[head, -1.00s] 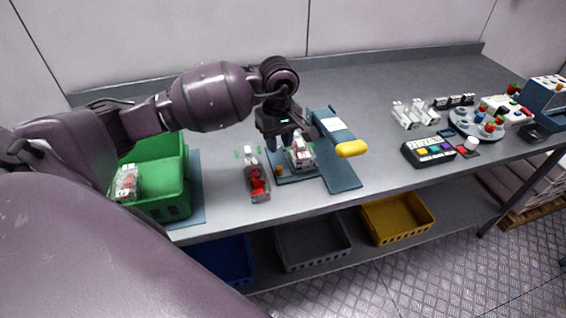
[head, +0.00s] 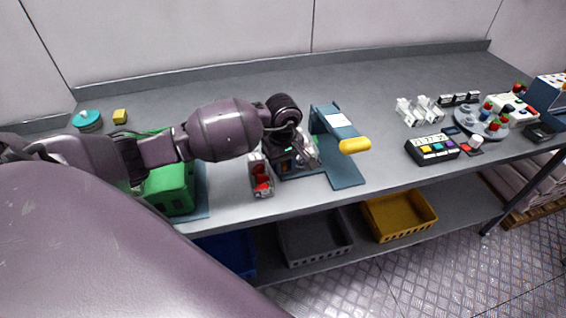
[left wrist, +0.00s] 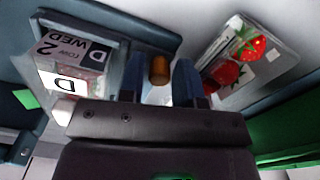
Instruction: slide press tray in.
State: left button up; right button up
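The blue press (head: 336,128) with its yellow handle (head: 355,146) stands at the middle of the bench. Its tray (head: 290,173) lies at its left side, mostly hidden by my left gripper (head: 305,160). In the left wrist view, a small brown-orange knob (left wrist: 160,70) shows between the two fingertips of my left gripper (left wrist: 159,78), which are apart with a gap around it; I cannot tell any contact. A clear box with a printed label (left wrist: 75,60) sits on the tray beside the fingers. My right gripper is not in view.
A clear box of strawberries (head: 262,180) stands just left of the tray; it also shows in the left wrist view (left wrist: 252,65). A green crate (head: 170,188) is farther left, partly behind my arm. A button panel (head: 432,148) stands to the right.

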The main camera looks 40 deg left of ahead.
aim_at(300, 166)
pick_arm(q)
jog(key=c, duration=0.4)
grip_shut()
jog(key=w+d+b, duration=0.2)
jog(key=shift+w+d+f, duration=0.1)
jog(key=shift+w, duration=0.25)
jog(key=shift+w+d, duration=0.4)
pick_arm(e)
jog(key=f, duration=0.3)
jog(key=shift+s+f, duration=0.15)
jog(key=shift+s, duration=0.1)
